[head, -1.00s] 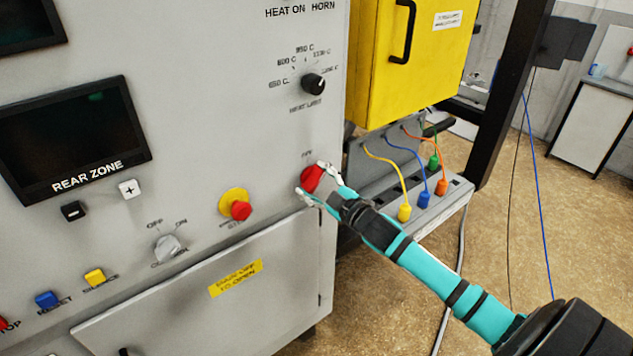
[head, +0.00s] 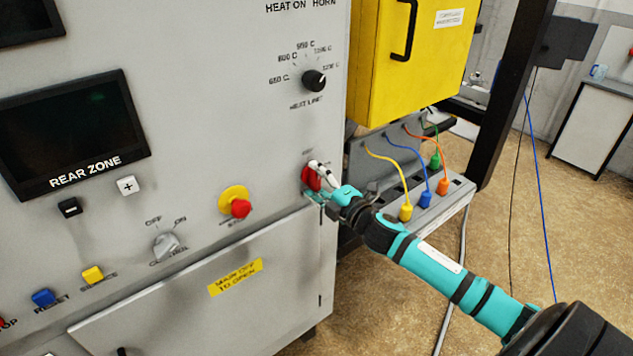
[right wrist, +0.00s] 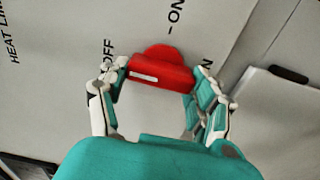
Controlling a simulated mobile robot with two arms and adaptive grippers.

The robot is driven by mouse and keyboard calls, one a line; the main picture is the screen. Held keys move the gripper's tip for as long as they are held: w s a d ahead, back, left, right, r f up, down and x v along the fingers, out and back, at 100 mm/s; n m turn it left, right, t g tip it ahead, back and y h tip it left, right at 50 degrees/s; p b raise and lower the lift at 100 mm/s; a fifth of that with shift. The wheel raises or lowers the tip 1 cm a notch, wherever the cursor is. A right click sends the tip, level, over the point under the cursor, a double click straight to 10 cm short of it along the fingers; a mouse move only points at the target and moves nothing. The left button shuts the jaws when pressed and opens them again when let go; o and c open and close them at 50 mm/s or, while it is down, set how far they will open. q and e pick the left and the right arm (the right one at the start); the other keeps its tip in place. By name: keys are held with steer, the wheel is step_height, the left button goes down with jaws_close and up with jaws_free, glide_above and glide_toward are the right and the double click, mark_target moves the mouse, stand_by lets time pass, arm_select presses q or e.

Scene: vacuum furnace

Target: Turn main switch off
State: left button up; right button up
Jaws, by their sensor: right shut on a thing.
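The main switch is a red rotary knob (head: 309,178) low on the right edge of the grey front panel. In the right wrist view, the red knob (right wrist: 160,70) has a bar handle with a white line towards its left end. An OFF label (right wrist: 107,50) is beyond the left finger, and an ON label (right wrist: 176,14) is above the knob. My right gripper (head: 313,181) is shut on the knob, one finger at each end of the handle in the right wrist view (right wrist: 161,78). Its fingers partly hide the knob in the head view. My left gripper is not in view.
A red-and-yellow emergency button (head: 238,206) and a grey control selector (head: 166,244) are left of the switch. The heat limit knob (head: 314,81) is above. A yellow box (head: 411,62) and coloured cable plugs (head: 427,196) are close on the right.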

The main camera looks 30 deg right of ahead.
steer(key=shift+f+n, duration=0.2)
steer(key=shift+n, duration=0.1)
steer(key=o, duration=1.1)
steer(key=shift+s, duration=0.1)
steer(key=shift+o, duration=0.4)
steer(key=shift+r, duration=0.15)
steer(key=s+d, duration=0.1)
steer(key=s, duration=1.1)
